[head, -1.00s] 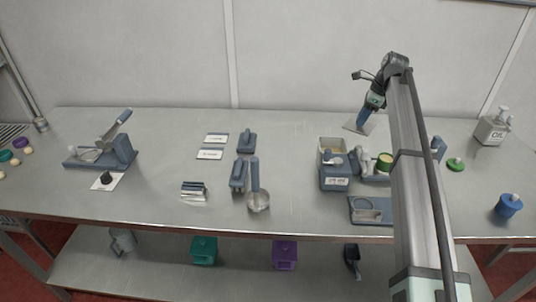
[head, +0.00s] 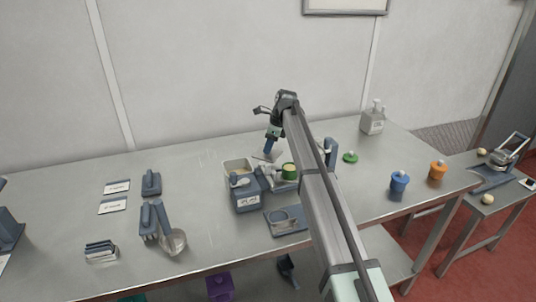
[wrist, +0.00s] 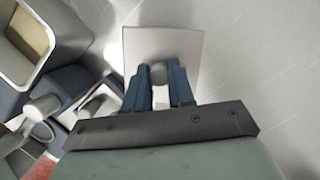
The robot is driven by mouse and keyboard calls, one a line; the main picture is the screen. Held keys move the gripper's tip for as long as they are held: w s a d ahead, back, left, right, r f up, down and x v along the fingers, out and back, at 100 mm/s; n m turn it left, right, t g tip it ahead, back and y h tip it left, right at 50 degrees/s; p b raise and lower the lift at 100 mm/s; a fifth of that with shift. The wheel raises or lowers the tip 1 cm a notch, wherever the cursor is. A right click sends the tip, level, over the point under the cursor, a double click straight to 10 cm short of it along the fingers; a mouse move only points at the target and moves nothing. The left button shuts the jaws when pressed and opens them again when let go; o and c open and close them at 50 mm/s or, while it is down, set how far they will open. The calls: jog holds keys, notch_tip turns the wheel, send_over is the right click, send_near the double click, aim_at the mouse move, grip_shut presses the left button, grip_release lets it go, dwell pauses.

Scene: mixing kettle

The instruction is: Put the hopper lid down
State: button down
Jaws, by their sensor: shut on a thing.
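The hopper lid (wrist: 188,52) is a flat, light-grey square plate with a round grey knob (wrist: 158,73). My gripper (wrist: 160,75) is shut on this knob, with one blue finger on each side. In the head view, my gripper (head: 268,147) is low over the table behind the blue machine, and a sliver of the lid (head: 261,157) shows under the fingers. I cannot tell whether the lid touches the table. The hopper (head: 239,166) is left of the lid, with its top uncovered and pale beige inside; it also shows in the wrist view (wrist: 48,62).
Bare steel table (wrist: 270,70) lies right of the lid in the wrist view. A green-topped cup (head: 289,171), a green knobbed lid (head: 350,157) and a white bottle (head: 372,120) stand to the right. A tray (head: 286,221) lies in front.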

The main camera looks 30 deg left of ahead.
jog(key=shift+f, duration=1.75)
jog(key=c, duration=1)
grip_release()
jog(key=shift+f, duration=0.15)
jog(key=shift+o, duration=0.2)
jog(key=v, duration=1.2)
jog(key=shift+d, duration=0.1)
